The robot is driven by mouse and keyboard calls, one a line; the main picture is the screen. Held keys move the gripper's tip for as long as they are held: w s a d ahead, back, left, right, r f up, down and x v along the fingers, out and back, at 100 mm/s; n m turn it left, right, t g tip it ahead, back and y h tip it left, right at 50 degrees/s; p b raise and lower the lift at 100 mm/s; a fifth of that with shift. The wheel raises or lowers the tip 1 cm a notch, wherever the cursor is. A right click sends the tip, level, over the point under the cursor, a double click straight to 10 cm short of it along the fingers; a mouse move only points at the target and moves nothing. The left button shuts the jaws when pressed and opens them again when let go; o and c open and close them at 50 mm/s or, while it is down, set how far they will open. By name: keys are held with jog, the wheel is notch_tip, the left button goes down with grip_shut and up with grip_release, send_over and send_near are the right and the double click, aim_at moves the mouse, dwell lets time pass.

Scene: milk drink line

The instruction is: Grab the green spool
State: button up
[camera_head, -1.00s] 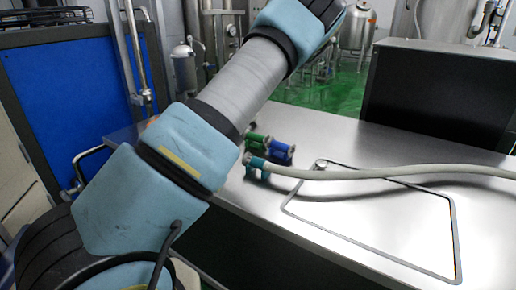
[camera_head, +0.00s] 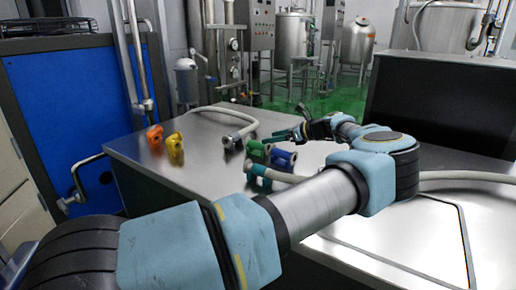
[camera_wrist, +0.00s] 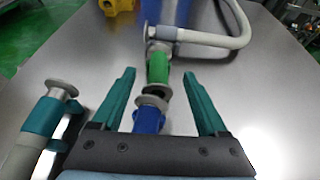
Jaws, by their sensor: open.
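The green spool (camera_head: 256,151) lies on the steel table in the head view, beside the blue spool (camera_head: 283,158). In the wrist view the green spool (camera_wrist: 157,68) shows between and just past the two teal fingertips, in line with the blue spool (camera_wrist: 149,120), which is partly hidden by the gripper body. My gripper (camera_head: 275,137) is open and empty, close to the spools. Its fingers (camera_wrist: 158,75) are spread to either side of the green spool in the wrist view. I cannot tell its exact height above the table.
A teal fitting on a hose (camera_wrist: 45,115) lies left of my gripper in the wrist view. Another grey hose end (camera_head: 232,140) lies close to the green spool. Orange (camera_head: 154,138) and yellow (camera_head: 175,149) spools stand farther left. The table's front left is clear.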

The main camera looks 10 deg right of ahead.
aim_at(258, 142)
jog(key=shift+f+p+x, duration=0.15)
jog(key=shift+p+x, duration=0.05)
jog(key=shift+x, duration=1.1)
jog(key=shift+f+p+x, duration=0.15)
jog(key=shift+f+x, duration=0.05)
jog(key=shift+x, duration=1.15)
jog(key=shift+s, duration=0.1)
jog(key=shift+d, duration=0.1)
grip_shut()
jog(key=shift+r, duration=0.1)
